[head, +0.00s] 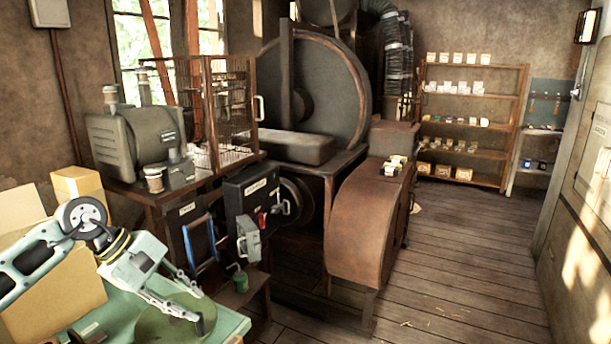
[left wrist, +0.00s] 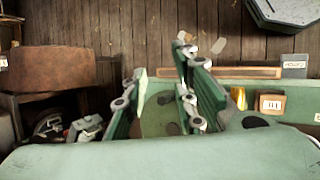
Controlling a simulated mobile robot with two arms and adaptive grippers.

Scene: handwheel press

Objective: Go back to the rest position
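My left gripper (head: 197,306) reaches over the green table (head: 232,322) from the left in the head view. Its fingers look apart, with nothing held between them. The left wrist view also shows the left gripper (left wrist: 163,62) with a gap between its fingers. A round green disc (head: 160,328) lies on the table below the gripper. The press, with a large dark wheel (head: 335,85) and a brown rounded housing (head: 365,225), stands beyond the table, apart from the gripper. My right gripper is not in view.
Cardboard boxes (head: 75,185) stand at the left near my arm. A grey motor-like machine (head: 130,145) and a wire cage (head: 230,100) stand on a bench behind. Shelves (head: 470,105) line the back wall. The wooden floor (head: 455,260) at right is mostly clear.

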